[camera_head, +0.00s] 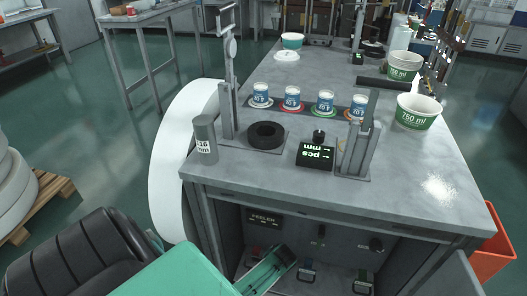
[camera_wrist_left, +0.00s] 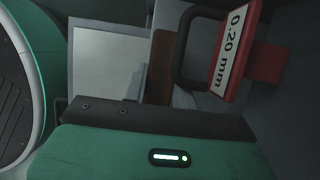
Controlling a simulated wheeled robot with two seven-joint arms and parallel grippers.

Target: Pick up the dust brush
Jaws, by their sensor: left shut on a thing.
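My left gripper (camera_head: 284,258) reaches into the open space under the front of the grey workbench. In the left wrist view its green body fills the bottom. It is shut on a narrow brown piece (camera_wrist_left: 160,68), which seems to be part of the dust brush. Bristles do not show, and most of the piece is hidden. In the head view I cannot make out the brush. My right gripper is not in view.
A red block labelled 0.20 mm (camera_wrist_left: 236,52) with a dark handle is close right of the gripper. Several handled blocks sit under the workbench (camera_head: 420,185). Cups, a black ring (camera_head: 266,135) and a display (camera_head: 316,155) stand on top. An orange bin (camera_head: 494,246) is at right.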

